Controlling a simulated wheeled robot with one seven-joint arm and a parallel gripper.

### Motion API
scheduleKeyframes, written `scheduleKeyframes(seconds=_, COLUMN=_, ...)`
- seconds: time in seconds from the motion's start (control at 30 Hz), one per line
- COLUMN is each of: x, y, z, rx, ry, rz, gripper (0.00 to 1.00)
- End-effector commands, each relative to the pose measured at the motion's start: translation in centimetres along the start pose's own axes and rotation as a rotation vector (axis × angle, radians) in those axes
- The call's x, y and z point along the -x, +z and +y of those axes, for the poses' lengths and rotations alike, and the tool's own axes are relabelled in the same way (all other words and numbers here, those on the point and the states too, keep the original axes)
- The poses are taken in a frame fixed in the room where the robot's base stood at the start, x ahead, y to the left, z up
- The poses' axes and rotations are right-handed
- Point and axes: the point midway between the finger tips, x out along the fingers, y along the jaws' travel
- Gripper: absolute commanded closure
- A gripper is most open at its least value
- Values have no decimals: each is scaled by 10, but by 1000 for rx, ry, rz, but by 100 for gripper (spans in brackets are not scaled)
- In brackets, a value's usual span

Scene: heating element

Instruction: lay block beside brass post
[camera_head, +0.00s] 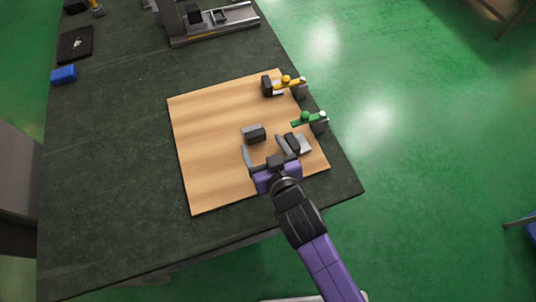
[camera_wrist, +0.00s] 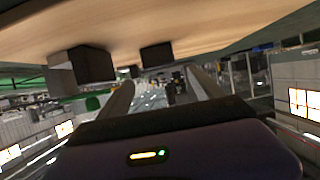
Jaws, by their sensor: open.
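A block (camera_head: 254,134), dark with a grey top, lies on the wooden board. My gripper (camera_head: 262,146) is open and empty, low over the board. Its fingertips are just on the near side of the block, which lies roughly ahead of the gap between them. A yellow bar with a rounded knob (camera_head: 287,80), the only brass-coloured part here, stands at the board's far right between dark pieces; I cannot tell for sure that it is the brass post. The wrist view shows two dark blocks (camera_wrist: 88,64) (camera_wrist: 157,55) against the board, seen upside down.
A green bar with a knob (camera_head: 305,117) sits at the board's right edge. A grey-and-black piece (camera_head: 302,144) lies close to the right finger. The left of the wooden board (camera_head: 205,145) is clear. A blue block (camera_head: 64,75) and a grey machine (camera_head: 205,22) stand farther back.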

Motion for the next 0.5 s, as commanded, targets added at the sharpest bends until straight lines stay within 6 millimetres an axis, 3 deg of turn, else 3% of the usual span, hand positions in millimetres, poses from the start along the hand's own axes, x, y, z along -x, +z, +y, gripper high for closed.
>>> scheduleKeyframes(seconds=0.2, x=32, y=1, z=0, rx=0, ry=1, rz=-1, gripper=24)
scheduleKeyframes(seconds=0.5, x=43, y=0, z=0, rx=0, ry=0, rz=0, gripper=24)
